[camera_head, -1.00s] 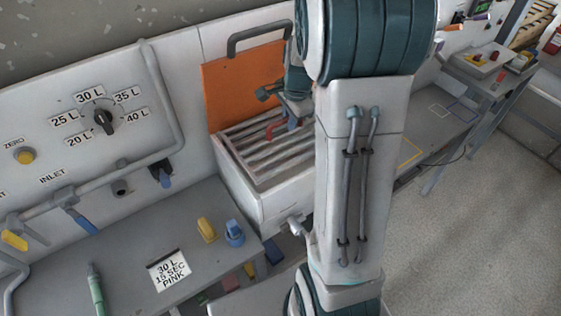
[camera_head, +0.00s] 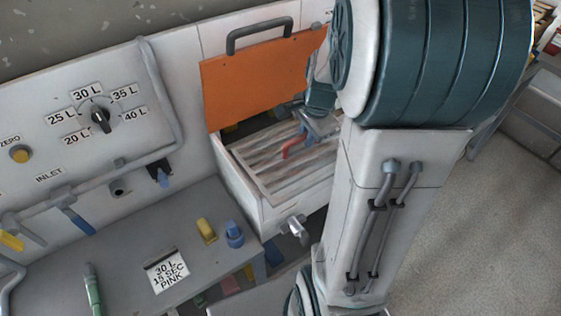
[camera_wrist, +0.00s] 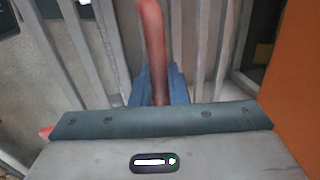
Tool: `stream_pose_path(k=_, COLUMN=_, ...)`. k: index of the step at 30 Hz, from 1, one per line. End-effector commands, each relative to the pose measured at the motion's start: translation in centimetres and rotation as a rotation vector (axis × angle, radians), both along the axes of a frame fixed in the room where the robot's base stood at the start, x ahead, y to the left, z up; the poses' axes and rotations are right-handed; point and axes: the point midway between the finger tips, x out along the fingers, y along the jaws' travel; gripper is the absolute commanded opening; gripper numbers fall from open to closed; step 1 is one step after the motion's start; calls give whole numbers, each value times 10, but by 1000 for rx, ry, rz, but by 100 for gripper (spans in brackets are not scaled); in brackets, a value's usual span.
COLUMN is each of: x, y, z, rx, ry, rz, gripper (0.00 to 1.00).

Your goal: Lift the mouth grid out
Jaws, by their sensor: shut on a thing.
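The mouth grid (camera_head: 262,172) is a pale slatted frame at the mouth of the white box (camera_head: 262,205). A dark gap with coloured bits shows between its back edge and the orange lid (camera_head: 255,82), so it sits out of line with the back of the mouth. Whether it is clear of the rim all round I cannot tell. My gripper (camera_head: 298,138) is at the grid's red handle (camera_head: 293,149). In the wrist view my blue fingers (camera_wrist: 162,88) are shut on the red handle (camera_wrist: 154,40), with grey slats (camera_wrist: 88,55) on both sides.
The orange lid stands raised behind the grid. A grey bench (camera_head: 120,250) at the left holds a label card (camera_head: 168,270), a yellow block (camera_head: 206,230) and a blue block (camera_head: 234,235). A tap-like fitting (camera_head: 294,228) sticks out of the box front. Floor at the right is clear.

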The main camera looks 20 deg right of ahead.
Motion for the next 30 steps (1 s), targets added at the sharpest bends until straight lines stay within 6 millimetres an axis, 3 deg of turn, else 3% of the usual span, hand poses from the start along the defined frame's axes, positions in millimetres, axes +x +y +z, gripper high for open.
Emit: stream_pose_path(k=30, x=-77, y=-15, z=1, rx=0, ry=-2, rz=-1, gripper=0)
